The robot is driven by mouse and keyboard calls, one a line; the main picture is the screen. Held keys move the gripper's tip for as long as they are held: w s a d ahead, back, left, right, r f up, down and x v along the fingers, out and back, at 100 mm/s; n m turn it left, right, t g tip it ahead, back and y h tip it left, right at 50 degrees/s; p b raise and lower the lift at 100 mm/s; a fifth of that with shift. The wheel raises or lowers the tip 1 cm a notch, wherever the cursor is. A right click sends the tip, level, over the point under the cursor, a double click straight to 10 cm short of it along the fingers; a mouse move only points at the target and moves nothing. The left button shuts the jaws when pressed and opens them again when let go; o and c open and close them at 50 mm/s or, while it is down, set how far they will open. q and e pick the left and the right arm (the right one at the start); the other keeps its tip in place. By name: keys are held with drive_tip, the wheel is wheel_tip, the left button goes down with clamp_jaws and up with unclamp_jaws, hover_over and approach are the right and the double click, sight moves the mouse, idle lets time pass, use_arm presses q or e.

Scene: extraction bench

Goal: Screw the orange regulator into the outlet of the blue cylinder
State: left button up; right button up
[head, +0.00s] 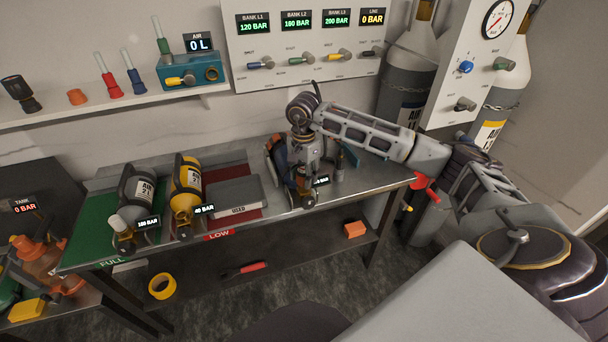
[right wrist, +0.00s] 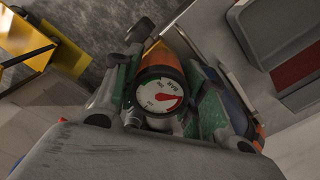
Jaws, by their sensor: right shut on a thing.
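The blue cylinder (head: 282,158) lies on the bench, mostly hidden behind my right gripper and forearm in the head view. My right gripper (head: 303,192) points down at its front end, beside a small black bar readout. In the right wrist view, my right gripper (right wrist: 162,92) is shut on the orange regulator (right wrist: 160,60), whose orange body shows behind a round white gauge with a red needle. The regulator is at the cylinder's outlet end, but the joint is hidden, so I cannot tell whether it is threaded in. My left gripper is not in view.
A grey cylinder (head: 138,190) and a yellow cylinder (head: 186,178) lie on the bench at left. A grey box marked USED (head: 235,193) stands between them and my right gripper. A wall panel (head: 300,75) with valves is behind. An orange block (head: 355,229) sits on the lower shelf.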

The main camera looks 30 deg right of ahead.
drive_tip(key=shift+m, duration=0.3)
drive_tip(key=shift+m, duration=2.1)
drive_tip(key=shift+m+p, duration=0.3)
drive_tip(key=shift+m, duration=1.9)
drive_tip(key=o, duration=1.3)
drive_tip(key=shift+r, duration=6)
